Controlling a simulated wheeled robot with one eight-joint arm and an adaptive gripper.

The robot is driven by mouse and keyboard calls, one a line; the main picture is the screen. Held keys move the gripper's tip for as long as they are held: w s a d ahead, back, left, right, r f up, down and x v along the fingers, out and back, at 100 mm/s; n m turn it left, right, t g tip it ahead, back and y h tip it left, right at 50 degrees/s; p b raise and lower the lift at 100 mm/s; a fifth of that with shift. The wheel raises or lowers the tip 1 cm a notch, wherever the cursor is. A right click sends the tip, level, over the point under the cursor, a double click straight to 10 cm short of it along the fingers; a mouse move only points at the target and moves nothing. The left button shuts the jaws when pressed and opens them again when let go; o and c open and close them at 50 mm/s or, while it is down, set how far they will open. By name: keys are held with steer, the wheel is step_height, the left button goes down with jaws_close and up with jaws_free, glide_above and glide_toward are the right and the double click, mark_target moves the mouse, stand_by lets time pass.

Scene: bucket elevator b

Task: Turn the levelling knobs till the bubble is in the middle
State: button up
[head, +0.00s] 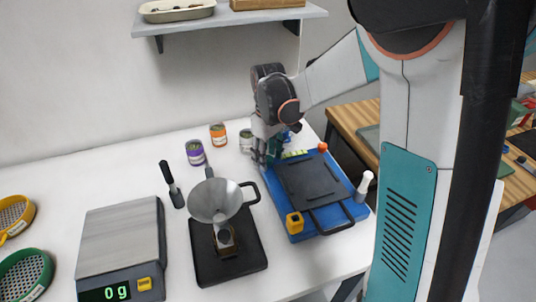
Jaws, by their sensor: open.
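A blue base (354,224) with a dark plate (308,180) on top stands at the right of the white table. A yellow-green strip, seemingly the bubble vial (295,154), lies at its far edge; the bubble is too small to make out. An orange-red knob (322,147) is at the far right corner. A yellow block-like part (294,222) is at the near left corner; I cannot tell if it turns. My gripper (268,158) is open and points down at the far left corner, left of the vial. Its fingers are dark, and what lies between them is hidden.
A funnel (215,200) stands over a black tray (205,266) left of the base. A scale (120,240) reads 0 g. Small jars (195,152) stand behind. A white-handled tool (364,185) is at the base's right. My arm covers the right side.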

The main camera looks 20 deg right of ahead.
steer(key=shift+r, duration=0.1)
step_height(320, 180, up, 12)
stand_by(0.5)
steer(key=s+m+t, duration=0.6)
steer(key=s+t, duration=0.1)
steer(key=s, duration=1.4)
steer(key=shift+s, duration=0.15)
